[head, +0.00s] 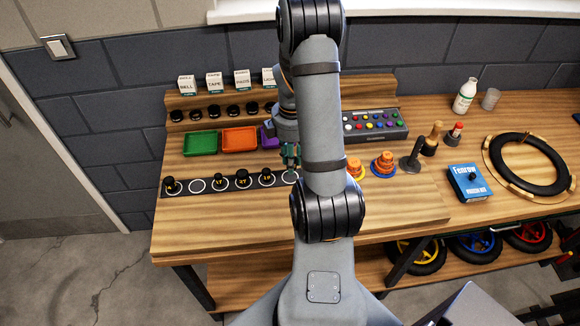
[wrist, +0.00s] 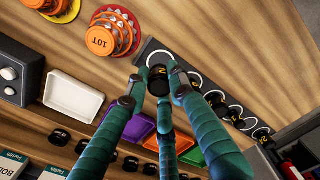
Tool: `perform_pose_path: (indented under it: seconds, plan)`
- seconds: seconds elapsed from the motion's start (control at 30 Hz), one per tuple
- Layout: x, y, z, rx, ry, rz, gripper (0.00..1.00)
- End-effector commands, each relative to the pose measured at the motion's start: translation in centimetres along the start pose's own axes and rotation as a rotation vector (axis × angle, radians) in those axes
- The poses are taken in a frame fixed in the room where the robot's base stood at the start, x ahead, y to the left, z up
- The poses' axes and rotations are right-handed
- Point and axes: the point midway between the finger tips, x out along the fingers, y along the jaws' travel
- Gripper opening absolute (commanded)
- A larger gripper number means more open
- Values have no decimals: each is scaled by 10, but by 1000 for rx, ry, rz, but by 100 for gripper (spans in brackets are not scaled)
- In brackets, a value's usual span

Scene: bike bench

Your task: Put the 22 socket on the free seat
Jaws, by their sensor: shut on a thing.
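My gripper (head: 290,165) points down at the right end of the black socket strip (head: 183,188). In the wrist view my gripper (wrist: 160,85) has its green fingers closed around a black socket (wrist: 158,71) with a yellow mark I cannot read. The held socket is over or in the white ring seat (wrist: 146,53) at that end; I cannot tell whether it touches the strip. An empty ring seat (head: 198,186) shows second from left. Black sockets stand at the far left (head: 172,185) and in the seats between (head: 243,179).
Green (head: 200,143) and orange (head: 239,139) trays, and a partly hidden purple one, lie behind the strip. Orange stacked cogs (head: 383,162) stand to the right of my arm. A blue box (head: 468,183) and a black tyre (head: 530,163) are farther right.

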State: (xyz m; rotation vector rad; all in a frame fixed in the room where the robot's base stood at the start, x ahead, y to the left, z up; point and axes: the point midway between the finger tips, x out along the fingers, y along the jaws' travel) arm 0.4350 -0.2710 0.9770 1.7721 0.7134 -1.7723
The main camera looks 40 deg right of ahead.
Motion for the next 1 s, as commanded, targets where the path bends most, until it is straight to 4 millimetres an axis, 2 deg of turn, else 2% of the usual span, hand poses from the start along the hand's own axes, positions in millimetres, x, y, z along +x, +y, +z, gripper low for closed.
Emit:
perform_pose_path:
  seconds: [0.13,0.4,0.83,0.87,1.0]
  plan:
    - [7,2,-5,0,-1,-1,0]
    - [40,1,-5,0,-1,-2,0]
    - [49,2,-5,1,0,1,0]
    - [48,2,-5,1,0,1,23]
    - [47,2,-5,1,0,1,32]
